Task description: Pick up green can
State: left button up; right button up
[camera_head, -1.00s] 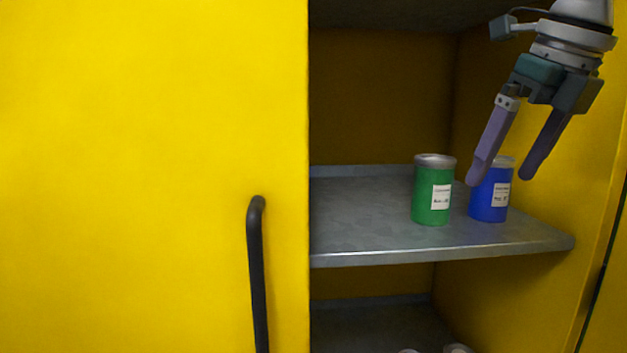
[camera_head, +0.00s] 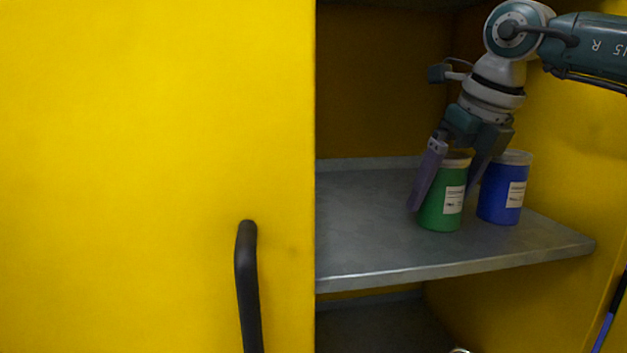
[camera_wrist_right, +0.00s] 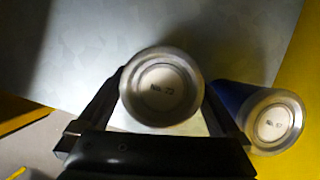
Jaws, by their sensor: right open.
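The green can (camera_head: 436,212) stands upright on the grey shelf (camera_head: 360,250) of the yellow cabinet. Its grey lid (camera_wrist_right: 162,88) faces the camera in the right wrist view. My right gripper (camera_head: 440,205) points down at the can with its fingers open, one on each side of it. In the right wrist view the fingers (camera_wrist_right: 160,105) flank the lid. I cannot tell whether either finger touches the can. My left gripper is not in view.
A blue can (camera_head: 500,195) stands close to the right of the green can, and its lid (camera_wrist_right: 272,124) shows beside the right finger. A closed yellow door (camera_head: 150,150) with a black handle (camera_head: 247,285) covers the left. The shelf left of the green can is clear.

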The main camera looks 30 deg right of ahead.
jog(key=shift+f, duration=0.15)
jog(key=shift+c, duration=0.2)
jog(key=shift+w, duration=0.1)
jog(key=c, duration=1.5)
